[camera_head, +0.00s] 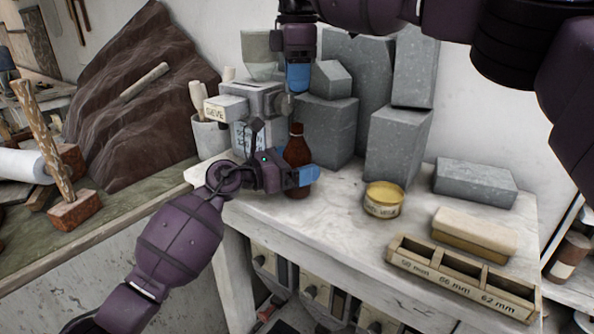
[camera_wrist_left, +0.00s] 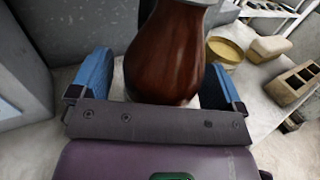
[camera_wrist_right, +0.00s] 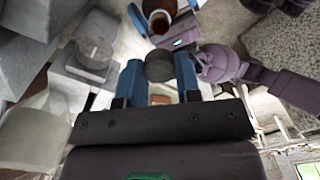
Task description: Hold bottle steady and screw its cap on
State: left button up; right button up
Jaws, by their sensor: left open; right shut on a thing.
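The brown bottle (camera_head: 297,152) stands upright on the pale bench. My left gripper (camera_head: 300,177) is low at the bottle, its jaws open. In the left wrist view the bottle's wide body (camera_wrist_left: 165,55) is between the two blue fingers, with a gap visible at the right finger. My right gripper (camera_head: 298,77) is higher, above the bottle and apart from it. In the right wrist view it is shut on a dark grey round cap (camera_wrist_right: 159,66), and the bottle's open mouth (camera_wrist_right: 160,21) shows beyond.
A grey machine with a sieve label (camera_head: 255,103) stands close behind the bottle at left. Grey stone blocks (camera_head: 328,130) stand behind. A yellow tin (camera_head: 383,199), a pale block (camera_head: 474,231) and a slotted wooden gauge (camera_head: 460,277) are on the right; bare bench lies between.

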aim_at(297, 125)
pick_arm(q)
jog(key=c, duration=1.3)
jog(key=shift+c, duration=0.3)
pick_arm(e)
jog(key=shift+f, duration=2.5)
jog(key=shift+f, duration=0.1)
jog(key=shift+f, duration=0.8)
jog(key=shift+f, duration=0.55)
